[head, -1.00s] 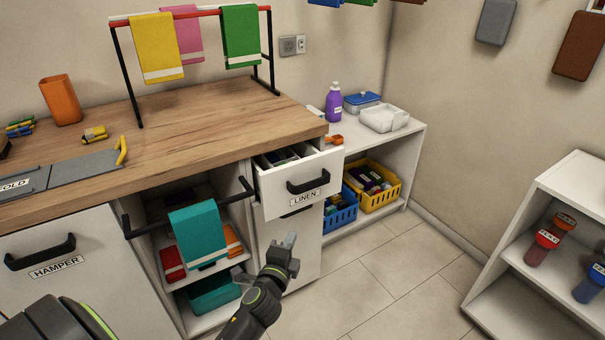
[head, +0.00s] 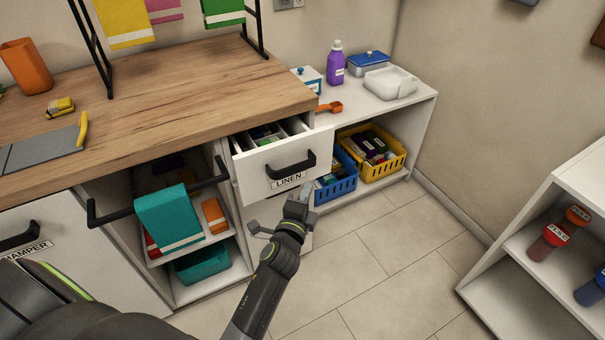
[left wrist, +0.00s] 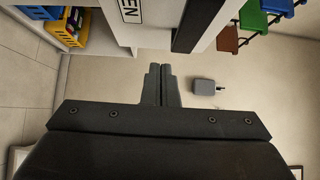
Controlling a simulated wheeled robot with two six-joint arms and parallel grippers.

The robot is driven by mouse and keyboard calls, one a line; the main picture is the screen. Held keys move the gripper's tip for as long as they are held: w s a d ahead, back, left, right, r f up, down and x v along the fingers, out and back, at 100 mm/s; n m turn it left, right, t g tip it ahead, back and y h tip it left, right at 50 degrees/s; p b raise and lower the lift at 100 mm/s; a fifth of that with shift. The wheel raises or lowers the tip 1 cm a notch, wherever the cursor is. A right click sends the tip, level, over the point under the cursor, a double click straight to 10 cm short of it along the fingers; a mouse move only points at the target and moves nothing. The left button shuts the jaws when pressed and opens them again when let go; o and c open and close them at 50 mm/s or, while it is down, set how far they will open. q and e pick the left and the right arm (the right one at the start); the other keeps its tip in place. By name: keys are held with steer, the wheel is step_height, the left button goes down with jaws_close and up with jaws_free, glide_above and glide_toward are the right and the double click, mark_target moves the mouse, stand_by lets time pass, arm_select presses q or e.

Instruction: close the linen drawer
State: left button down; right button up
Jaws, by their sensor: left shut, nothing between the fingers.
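The linen drawer (head: 256,169) is a white drawer under the right end of the wooden counter. It stands pulled out, with things in its compartments, and has a black bar handle (head: 292,166) above a LINEN label. My left gripper (head: 305,190) is shut and empty, just below and in front of the drawer's lower right part; I cannot tell whether it touches. In the left wrist view the shut fingers (left wrist: 161,72) point toward the drawer front (left wrist: 155,18), whose label and dark handle (left wrist: 195,22) show close by. My right gripper is not in view.
A towel bar with a teal towel (head: 169,217) sticks out left of the drawer. A low white shelf with a yellow basket (head: 388,172) and a blue basket (head: 338,188) stands right of it. A white rack (head: 560,230) is at far right. The floor between is clear.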

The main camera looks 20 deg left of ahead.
mark_target(303, 172)
arm_select(q)
steer(key=shift+w+a+b, duration=0.15)
steer(key=shift+w+a, duration=0.45)
steer(key=shift+w, duration=0.45)
steer(key=shift+w+a+b, duration=0.1)
steer(key=shift+w+a, duration=0.55)
steer(key=shift+w, duration=0.4)
steer(key=shift+w+a+b, duration=0.15)
steer(key=shift+w+a, duration=0.45)
steer(key=shift+w, duration=0.45)
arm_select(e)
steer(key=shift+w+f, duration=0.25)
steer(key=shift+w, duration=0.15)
